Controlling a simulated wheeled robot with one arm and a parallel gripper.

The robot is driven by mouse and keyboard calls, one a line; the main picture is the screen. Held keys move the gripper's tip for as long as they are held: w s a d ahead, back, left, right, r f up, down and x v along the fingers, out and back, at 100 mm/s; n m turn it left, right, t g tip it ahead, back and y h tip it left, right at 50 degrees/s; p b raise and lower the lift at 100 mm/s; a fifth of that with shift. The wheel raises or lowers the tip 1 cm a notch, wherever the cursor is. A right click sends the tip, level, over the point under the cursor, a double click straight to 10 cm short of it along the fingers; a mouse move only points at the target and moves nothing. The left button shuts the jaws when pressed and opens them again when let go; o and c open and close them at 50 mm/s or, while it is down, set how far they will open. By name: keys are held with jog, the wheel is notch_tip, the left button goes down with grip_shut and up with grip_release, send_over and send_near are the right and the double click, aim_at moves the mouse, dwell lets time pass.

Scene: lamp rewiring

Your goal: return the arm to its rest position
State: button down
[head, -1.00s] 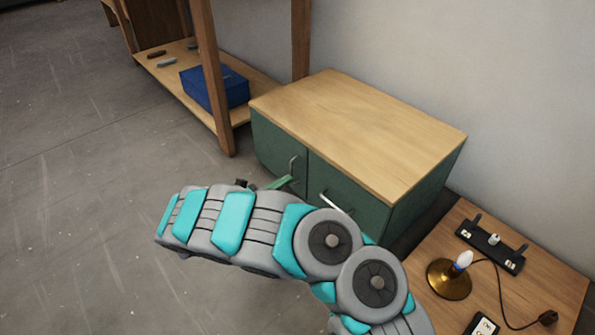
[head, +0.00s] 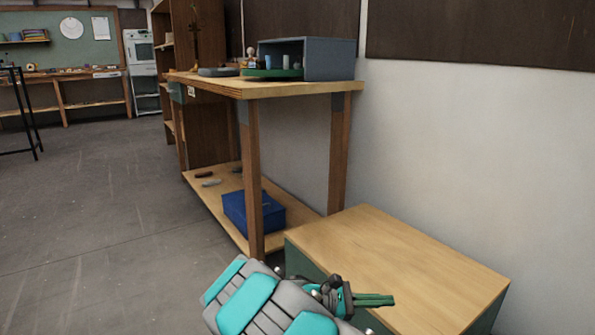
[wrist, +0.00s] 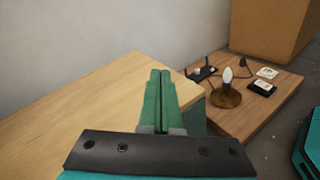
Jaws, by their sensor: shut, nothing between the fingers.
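My gripper (head: 374,300) shows at the bottom of the head view, in front of the wood-topped green cabinet (head: 400,262). Its green fingers are together, with nothing between them. In the wrist view the shut fingers (wrist: 159,100) point away over the cabinet top (wrist: 90,100). My grey and teal arm bends up from the bottom edge of the head view. Most of the arm is out of the picture.
A workbench (head: 300,88) with a grey open box (head: 330,60) on top and a blue box (head: 250,212) on its lower shelf stands beyond the cabinet. In the wrist view, a lamp with a brass base (wrist: 225,97) stands on a low wooden surface (wrist: 240,120).

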jog(key=s+d+r+m+g+y+p, duration=0.25)
jog(key=s+d+r+m, duration=0.2)
jog(key=s, duration=0.45)
jog(key=s+d+r+m+g+y+p, duration=0.1)
jog(key=s+d+r+m+g+y, duration=0.3)
jog(key=s, duration=0.5)
jog(key=s+a+r+m+t+y+p, duration=0.1)
jog(key=s+a+m+y+p, duration=0.1)
jog(key=s+a+y, duration=0.3)
jog(key=s+a+r+m+t+y+p, duration=0.1)
jog(key=s+a+m+y, duration=0.3)
jog(key=s+a, duration=0.4)
jog(key=s+r+t+y, duration=0.1)
jog(key=s, duration=0.4)
jog(key=shift+a+r+p, duration=0.2)
jog(key=shift+a+p, duration=0.1)
jog(key=shift+p, duration=0.1)
jog(key=shift+s+d+m, duration=0.1)
jog(key=shift+m, duration=0.25)
